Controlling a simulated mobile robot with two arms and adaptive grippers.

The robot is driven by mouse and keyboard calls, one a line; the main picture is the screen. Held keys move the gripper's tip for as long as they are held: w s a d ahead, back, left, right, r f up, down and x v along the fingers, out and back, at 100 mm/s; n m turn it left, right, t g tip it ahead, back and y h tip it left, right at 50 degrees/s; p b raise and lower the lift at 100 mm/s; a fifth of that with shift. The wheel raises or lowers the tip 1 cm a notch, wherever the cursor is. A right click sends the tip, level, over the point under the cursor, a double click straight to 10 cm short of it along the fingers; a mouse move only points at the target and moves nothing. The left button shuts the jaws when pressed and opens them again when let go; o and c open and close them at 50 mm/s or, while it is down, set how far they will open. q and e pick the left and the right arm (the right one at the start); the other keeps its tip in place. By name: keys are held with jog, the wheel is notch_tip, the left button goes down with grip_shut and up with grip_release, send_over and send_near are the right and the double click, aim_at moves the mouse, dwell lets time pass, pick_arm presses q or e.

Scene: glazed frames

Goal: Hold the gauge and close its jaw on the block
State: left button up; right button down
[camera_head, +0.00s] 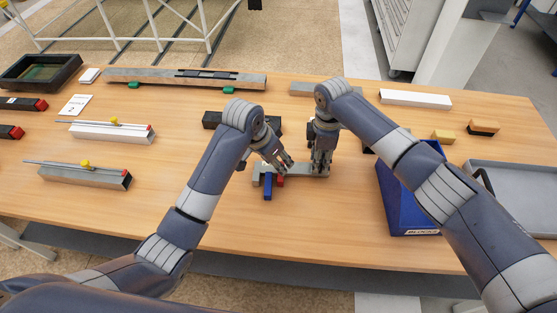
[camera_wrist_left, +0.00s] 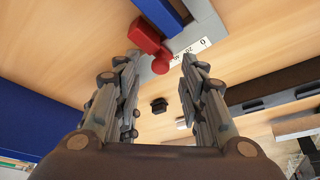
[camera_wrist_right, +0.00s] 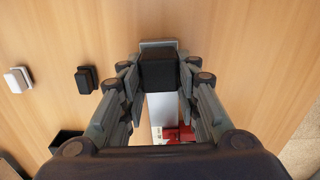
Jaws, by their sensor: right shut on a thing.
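The gauge (camera_head: 300,170), a grey bar with a scale, lies near the table's middle. Its red sliding jaw (camera_head: 280,181) stands beside the blue block (camera_head: 268,188); any gap between them is too small to tell. My right gripper (camera_head: 320,168) is shut on the black grip (camera_wrist_right: 158,70) at the gauge's right end. My left gripper (camera_head: 284,166) is open over the bar. In the left wrist view, the red jaw (camera_wrist_left: 143,35) has a round knob (camera_wrist_left: 160,66) between the open fingertips, and the blue block (camera_wrist_left: 163,14) shows beyond. The fingers partly hide the bar in the head view.
A blue bin (camera_head: 408,215) stands close on the right, with a grey tray (camera_head: 515,175) beyond it. Other gauge-like pieces (camera_head: 110,132) lie at the left, and a long grey bar (camera_head: 170,80) at the back. The table's front strip is clear.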

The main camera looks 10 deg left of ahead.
pick_arm(q)
jog(key=shift+w+d+f, duration=0.15)
jog(key=shift+w+f, duration=0.05)
jog(key=shift+f, duration=0.45)
grip_shut()
jog(key=shift+s+a, duration=0.1)
jog(key=shift+a, duration=2.1)
grip_release()
jog(key=shift+f, duration=0.1)
jog(key=shift+d, duration=0.1)
jog(key=shift+s+r, duration=0.1)
jog(key=shift+r, duration=0.3)
jog(key=v, duration=1.1)
jog(key=shift+r, duration=0.15)
